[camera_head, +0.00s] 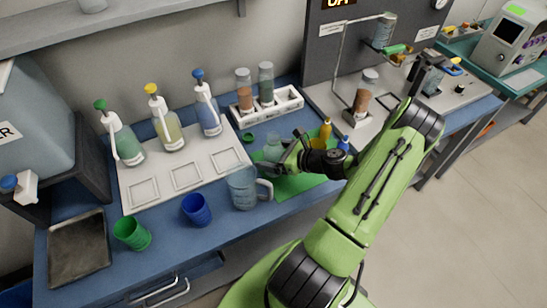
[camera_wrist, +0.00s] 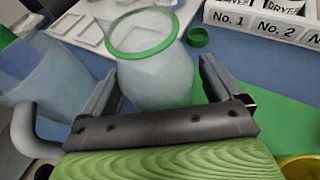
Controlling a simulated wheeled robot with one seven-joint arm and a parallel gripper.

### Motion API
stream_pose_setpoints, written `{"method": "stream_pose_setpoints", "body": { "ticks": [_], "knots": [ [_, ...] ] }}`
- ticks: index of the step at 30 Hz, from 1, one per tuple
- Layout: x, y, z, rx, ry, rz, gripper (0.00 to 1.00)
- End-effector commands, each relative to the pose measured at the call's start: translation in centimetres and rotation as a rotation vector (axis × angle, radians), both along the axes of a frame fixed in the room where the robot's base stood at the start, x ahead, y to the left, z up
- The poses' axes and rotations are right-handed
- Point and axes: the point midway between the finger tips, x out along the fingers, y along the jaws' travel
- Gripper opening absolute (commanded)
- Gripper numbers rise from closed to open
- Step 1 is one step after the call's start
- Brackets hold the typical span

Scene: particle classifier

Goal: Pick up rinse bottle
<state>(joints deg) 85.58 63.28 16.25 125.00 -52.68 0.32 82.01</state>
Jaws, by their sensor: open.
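A translucent, pale bottle with a green rim and open top (camera_wrist: 155,75) stands at the green mat (camera_head: 295,184). No label marks it as the rinse bottle. In the head view this bottle (camera_head: 273,148) is partly hidden by my gripper (camera_head: 285,155). My gripper is open, and in the wrist view its two fingers (camera_wrist: 158,85) lie on either side of the bottle's body. Gaps seem to show between fingers and bottle; contact is hard to judge. The bottle's base is hidden behind the gripper.
A clear pitcher (camera_head: 242,190) stands close left of my gripper. A yellow bottle (camera_head: 325,131) and a blue-topped one (camera_head: 343,143) stand to its right. A loose green cap (camera_head: 248,138) lies behind. A white labelled rack (camera_head: 285,103) with vials is at the back.

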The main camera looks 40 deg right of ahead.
Motion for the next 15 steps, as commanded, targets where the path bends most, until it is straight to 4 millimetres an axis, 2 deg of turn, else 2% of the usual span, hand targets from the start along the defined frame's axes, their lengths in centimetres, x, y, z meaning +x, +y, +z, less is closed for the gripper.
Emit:
{"method": "stream_pose_setpoints", "body": {
  "ticks": [1,12,14,15],
  "knots": [
    [-0.01,0.00,0.03,0.000,0.000,0.000,0.89],
    [-0.05,-0.01,0.04,0.000,0.000,0.000,0.32],
    [-0.05,-0.01,0.04,0.000,0.000,0.000,0.23],
    [-0.01,0.00,0.12,0.000,-0.002,0.000,0.23]
  ]
}}
